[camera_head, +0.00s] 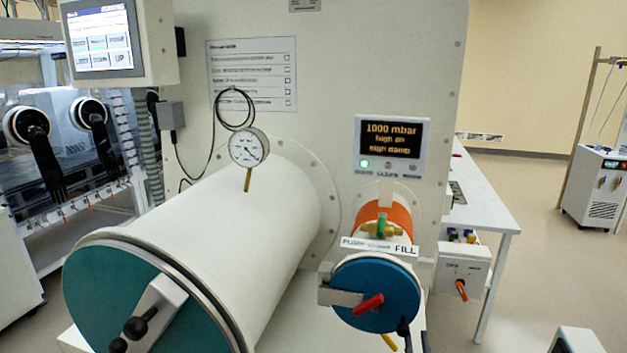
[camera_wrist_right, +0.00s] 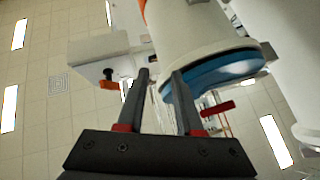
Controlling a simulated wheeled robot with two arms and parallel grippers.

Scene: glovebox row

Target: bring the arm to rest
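My right gripper (camera_head: 413,329) shows only as two dark fingertips at the bottom edge of the head view, just below and right of the small chamber's blue door (camera_head: 392,287). In the wrist view my right gripper (camera_wrist_right: 159,74) has its fingers apart with nothing held between them. The blue door (camera_wrist_right: 222,72) is close by the right-hand finger there; whether they touch I cannot tell. The door's red handle (camera_head: 368,304) also shows in the wrist view (camera_wrist_right: 217,107). My left gripper is not in view.
A large white cylinder (camera_head: 262,215) with a teal door (camera_head: 98,295) and a gauge (camera_head: 249,148) fills the left. A control box (camera_head: 463,267) with an orange lever stands right of the blue door. A white table (camera_head: 480,195) is behind it. Open floor (camera_head: 545,270) lies right.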

